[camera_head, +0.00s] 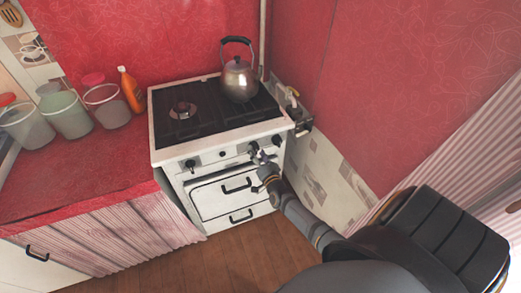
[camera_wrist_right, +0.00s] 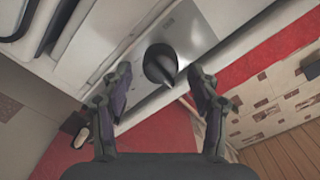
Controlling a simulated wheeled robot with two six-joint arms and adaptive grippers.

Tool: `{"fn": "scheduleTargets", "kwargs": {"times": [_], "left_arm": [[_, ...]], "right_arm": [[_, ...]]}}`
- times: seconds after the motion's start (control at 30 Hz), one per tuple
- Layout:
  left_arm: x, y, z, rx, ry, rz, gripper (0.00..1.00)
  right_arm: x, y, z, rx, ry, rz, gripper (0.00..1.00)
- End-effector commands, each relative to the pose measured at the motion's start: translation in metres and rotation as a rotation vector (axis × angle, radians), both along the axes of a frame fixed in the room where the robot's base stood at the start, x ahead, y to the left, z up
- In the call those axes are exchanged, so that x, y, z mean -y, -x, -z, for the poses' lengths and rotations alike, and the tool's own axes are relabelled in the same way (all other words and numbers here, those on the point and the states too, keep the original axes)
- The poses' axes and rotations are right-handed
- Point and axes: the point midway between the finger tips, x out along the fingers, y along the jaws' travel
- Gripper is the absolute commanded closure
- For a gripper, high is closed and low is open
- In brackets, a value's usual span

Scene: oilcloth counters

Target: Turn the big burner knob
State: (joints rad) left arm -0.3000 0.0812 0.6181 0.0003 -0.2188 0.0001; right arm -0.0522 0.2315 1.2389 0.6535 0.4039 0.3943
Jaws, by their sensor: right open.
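The white stove (camera_head: 165,155) stands at the centre of the head view, with black knobs on its front panel. One dark knob (camera_head: 190,164) is at the panel's left, and another (camera_head: 276,141) is at its right end. My right gripper (camera_head: 258,154) is at the right part of the panel, partly covering it. In the wrist view, a black knob (camera_wrist_right: 160,64) with a raised pointer shows between the spread fingers of the right gripper (camera_wrist_right: 161,78). The fingers are open, with gaps on both sides of the knob. My left gripper is not in view.
A metal kettle (camera_head: 239,80) stands on the dark hob. Several jars, one of them a lidded jar (camera_head: 106,104), and an orange bottle (camera_head: 131,89) stand on the red counter (camera_head: 60,175). The red wall (camera_head: 400,90) is close on the right. Oven handles (camera_head: 237,186) sit below the knobs.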

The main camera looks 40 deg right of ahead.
Motion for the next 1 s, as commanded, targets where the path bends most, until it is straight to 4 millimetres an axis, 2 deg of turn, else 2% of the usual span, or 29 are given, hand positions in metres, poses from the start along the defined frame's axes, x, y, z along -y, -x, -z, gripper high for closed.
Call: {"fn": "scheduleTargets", "kwargs": {"times": [0.3, 0.5, 0.67, 1.0], "left_arm": [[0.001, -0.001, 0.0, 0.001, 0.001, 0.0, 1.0], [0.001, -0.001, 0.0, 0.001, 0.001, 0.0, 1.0], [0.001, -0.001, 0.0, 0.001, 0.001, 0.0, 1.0], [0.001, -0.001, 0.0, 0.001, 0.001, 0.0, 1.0]], "right_arm": [[-0.017, 0.071, 0.001, -0.004, -0.001, -0.001, 0.39], [-0.025, 0.103, 0.001, -0.003, -0.001, -0.001, 0.39], [-0.027, 0.111, 0.0, -0.001, 0.0, -0.001, 0.39], [-0.027, 0.111, 0.0, 0.0, -0.001, -0.001, 0.39]]}}
